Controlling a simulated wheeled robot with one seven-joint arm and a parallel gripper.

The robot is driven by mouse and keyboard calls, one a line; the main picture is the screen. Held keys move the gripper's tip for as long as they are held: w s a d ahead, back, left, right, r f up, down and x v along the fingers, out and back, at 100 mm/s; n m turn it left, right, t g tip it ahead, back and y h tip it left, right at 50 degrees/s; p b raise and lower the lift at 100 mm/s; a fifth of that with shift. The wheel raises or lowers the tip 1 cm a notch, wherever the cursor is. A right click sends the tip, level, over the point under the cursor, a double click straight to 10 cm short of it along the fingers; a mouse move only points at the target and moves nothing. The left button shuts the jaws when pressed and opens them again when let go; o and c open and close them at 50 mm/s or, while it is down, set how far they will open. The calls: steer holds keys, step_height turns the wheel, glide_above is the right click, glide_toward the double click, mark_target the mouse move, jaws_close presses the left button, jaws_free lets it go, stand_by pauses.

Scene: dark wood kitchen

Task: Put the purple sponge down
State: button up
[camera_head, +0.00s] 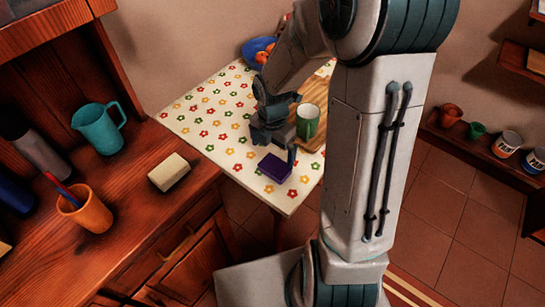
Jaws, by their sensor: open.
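The purple sponge (274,167) lies flat on the flowered tablecloth (205,118), near the table's front edge. My gripper (274,150) is open just above and behind the sponge, with its fingers pointing down. One finger appears close to the sponge's right rear side. I cannot tell whether any finger touches it. My arm hides part of the table's right side.
A green mug (307,122) stands right beside my gripper, by a wooden board (315,92). A blue fruit bowl (255,50) is at the back. The wooden counter at left holds a cream block (169,172), a teal pitcher (98,128) and an orange cup (86,211).

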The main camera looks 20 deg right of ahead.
steer(key=s+r+m+t, duration=0.1)
steer(key=s+r+m, duration=0.5)
steer(key=m, duration=0.6)
steer(key=s+r+m+t, duration=0.1)
steer(key=s+r+m, duration=0.6)
steer(key=r+m, duration=0.3)
steer(key=shift+s+d+m+t, duration=0.15)
steer(key=shift+d+m+t, duration=0.2)
steer(key=shift+m, duration=1.35)
